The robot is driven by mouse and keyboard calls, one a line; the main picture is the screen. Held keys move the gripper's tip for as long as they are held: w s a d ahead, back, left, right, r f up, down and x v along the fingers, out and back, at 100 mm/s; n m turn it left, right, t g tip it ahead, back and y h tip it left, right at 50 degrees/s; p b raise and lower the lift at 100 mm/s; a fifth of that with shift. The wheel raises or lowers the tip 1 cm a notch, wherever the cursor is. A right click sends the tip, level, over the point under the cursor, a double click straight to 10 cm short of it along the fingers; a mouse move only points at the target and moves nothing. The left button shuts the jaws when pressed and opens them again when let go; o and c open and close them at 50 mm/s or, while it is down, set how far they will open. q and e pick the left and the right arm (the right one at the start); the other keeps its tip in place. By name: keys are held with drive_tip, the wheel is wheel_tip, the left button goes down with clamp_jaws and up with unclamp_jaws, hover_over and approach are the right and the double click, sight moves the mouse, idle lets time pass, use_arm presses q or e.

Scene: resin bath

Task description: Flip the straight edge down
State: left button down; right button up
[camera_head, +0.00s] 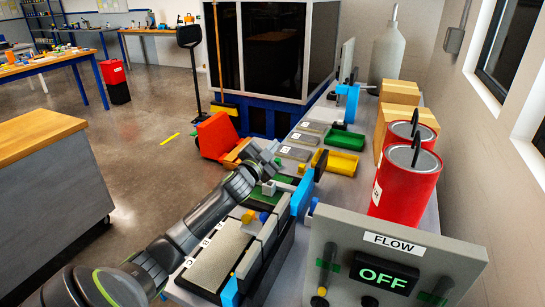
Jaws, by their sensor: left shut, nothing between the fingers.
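A long bar unit (268,240) with light grey upright blocks and a dark backing stands along the right side of a flat plate (222,252) marked with letters. It looks like the straight edge, raised on its side, but I cannot be sure of its exact outline. A blue piece (302,190) stands at its far end, and another blue piece (230,292) at its near end. My left gripper (270,160) is shut and empty, above the bench beyond the plate, left of the far blue piece. Its fingertips are small and partly unclear. My right gripper is out of view.
A panel labelled FLOW with an OFF display (383,275) stands at the near right. Two red canisters (405,190) and cardboard boxes (400,92) line the bench's right side. A yellow tray (336,162) and a green tray (345,139) lie beyond my gripper.

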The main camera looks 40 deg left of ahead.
sight(274, 183)
use_arm(q)
drive_tip(key=shift+s+a+f+b, duration=0.2)
drive_tip(key=shift+a+f+b, duration=0.6)
drive_tip(key=shift+f+b, duration=0.5)
drive_tip(key=shift+s+a+f+b, duration=0.2)
drive_tip(key=shift+a+f+b, duration=0.65)
drive_tip(key=shift+f+b, duration=0.4)
drive_tip(key=shift+s+a+f+b, duration=0.2)
drive_tip(key=shift+a+f+b, duration=0.75)
drive_tip(key=shift+b, duration=0.5)
drive_tip(key=shift+f, duration=0.3)
drive_tip(key=shift+f, duration=0.1)
